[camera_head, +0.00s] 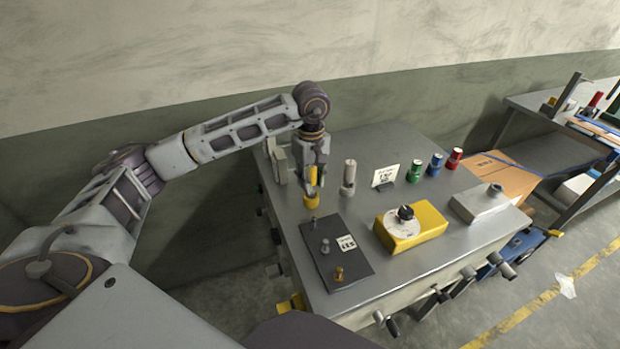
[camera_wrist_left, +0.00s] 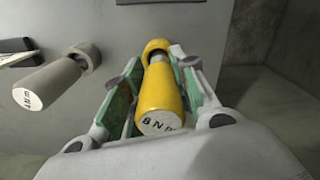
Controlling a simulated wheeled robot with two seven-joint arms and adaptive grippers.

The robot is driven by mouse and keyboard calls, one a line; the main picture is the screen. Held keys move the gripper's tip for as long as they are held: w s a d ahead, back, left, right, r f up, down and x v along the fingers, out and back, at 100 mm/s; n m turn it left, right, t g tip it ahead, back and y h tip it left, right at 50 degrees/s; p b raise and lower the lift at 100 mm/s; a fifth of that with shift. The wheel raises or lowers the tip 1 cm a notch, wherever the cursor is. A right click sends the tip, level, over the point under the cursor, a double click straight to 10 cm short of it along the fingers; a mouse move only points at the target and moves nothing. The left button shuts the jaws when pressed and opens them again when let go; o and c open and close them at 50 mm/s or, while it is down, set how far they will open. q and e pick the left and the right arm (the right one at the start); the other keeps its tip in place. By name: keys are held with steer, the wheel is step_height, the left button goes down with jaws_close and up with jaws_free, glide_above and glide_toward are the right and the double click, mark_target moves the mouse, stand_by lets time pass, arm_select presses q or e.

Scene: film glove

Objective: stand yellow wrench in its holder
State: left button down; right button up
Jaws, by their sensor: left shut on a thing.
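The yellow wrench (camera_wrist_left: 160,92) is a yellow cylinder with a printed white end cap. My left gripper (camera_head: 313,184) is shut on it, with one finger on each side, as the left wrist view (camera_wrist_left: 158,68) shows. The wrench (camera_head: 314,176) is about upright in the head view. Its yellow holder (camera_wrist_left: 156,46) is a ring-like cup on the table, also seen in the head view (camera_head: 311,201). The wrench's far end meets the holder's ring; how deep it sits inside is hidden. My right gripper is not in view.
A grey wrench (camera_head: 349,172) stands in a grey holder close by on the right. Green, blue and red ones (camera_head: 454,156) stand farther right, past a printed card (camera_head: 386,177). A black mat (camera_head: 333,255) with small metal parts and a yellow box with a dial (camera_head: 412,229) lie nearer.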

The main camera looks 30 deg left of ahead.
arm_select(q)
steer(key=shift+f, duration=0.1)
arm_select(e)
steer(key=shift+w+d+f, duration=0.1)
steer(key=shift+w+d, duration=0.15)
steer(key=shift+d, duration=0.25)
arm_select(q)
steer(key=shift+r, duration=0.35)
steer(key=shift+d, duration=0.1)
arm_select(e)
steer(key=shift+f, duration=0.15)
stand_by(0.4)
arm_select(q)
steer(key=shift+d, duration=0.1)
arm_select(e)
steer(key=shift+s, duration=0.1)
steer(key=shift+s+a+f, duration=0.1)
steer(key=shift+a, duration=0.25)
arm_select(q)
steer(key=shift+b, duration=0.35)
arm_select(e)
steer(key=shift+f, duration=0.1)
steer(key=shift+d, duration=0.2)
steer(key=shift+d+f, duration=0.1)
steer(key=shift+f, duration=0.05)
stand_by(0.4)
